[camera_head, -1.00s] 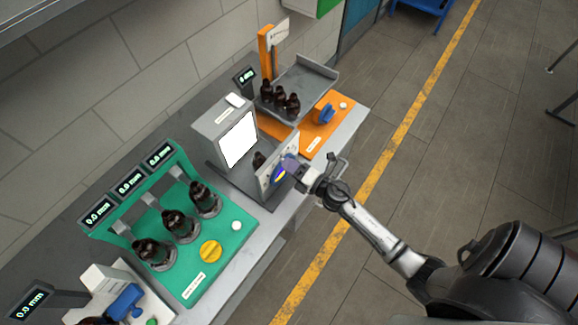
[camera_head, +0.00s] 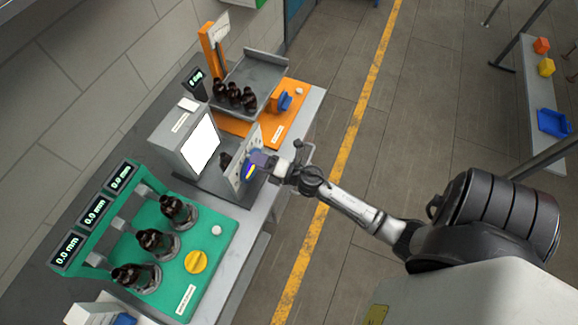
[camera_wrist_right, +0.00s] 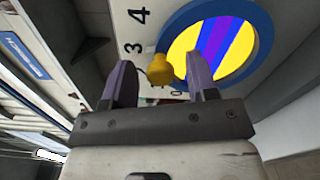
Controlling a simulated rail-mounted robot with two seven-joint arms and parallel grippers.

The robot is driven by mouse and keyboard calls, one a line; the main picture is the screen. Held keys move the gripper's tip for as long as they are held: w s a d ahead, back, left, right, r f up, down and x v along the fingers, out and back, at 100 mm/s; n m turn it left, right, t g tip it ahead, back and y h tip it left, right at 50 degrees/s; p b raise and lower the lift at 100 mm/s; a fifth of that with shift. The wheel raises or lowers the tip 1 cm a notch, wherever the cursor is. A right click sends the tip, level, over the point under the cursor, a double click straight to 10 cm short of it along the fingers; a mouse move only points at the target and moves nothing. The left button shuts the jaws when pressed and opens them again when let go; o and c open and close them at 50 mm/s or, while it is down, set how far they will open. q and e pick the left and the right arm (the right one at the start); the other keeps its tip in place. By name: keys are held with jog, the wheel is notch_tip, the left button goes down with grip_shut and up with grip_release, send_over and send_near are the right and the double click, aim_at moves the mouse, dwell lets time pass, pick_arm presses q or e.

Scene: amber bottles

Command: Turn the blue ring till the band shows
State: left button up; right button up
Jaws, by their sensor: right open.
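The blue ring (camera_wrist_right: 264,42) sits on a pale panel (camera_head: 238,178) beside the grey box with a lit screen. In the right wrist view it frames a yellow window (camera_wrist_right: 238,50) crossed by slanting blue and purple stripes. A small yellow knob (camera_wrist_right: 160,70) is at the ring's lower left. My right gripper (camera_wrist_right: 160,80) is open, with its two purple-grey fingers on either side of the knob, apart from each other; contact cannot be told. In the head view my right gripper (camera_head: 268,163) is at the ring and partly covers it. My left gripper is not in view.
The grey box (camera_head: 178,145) stands left of the panel. A green station (camera_head: 218,255) holds dark bottles and a yellow dial (camera_head: 196,261). An orange station (camera_head: 292,118) with a grey tray (camera_head: 262,72) of bottles stands behind. Floor right of the bench is open.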

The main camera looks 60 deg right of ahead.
jog(key=s+d+b, duration=0.2)
jog(key=s+b, duration=0.1)
jog(key=s, duration=0.9)
jog(key=shift+s+d, duration=0.15)
jog(key=shift+s, duration=0.25)
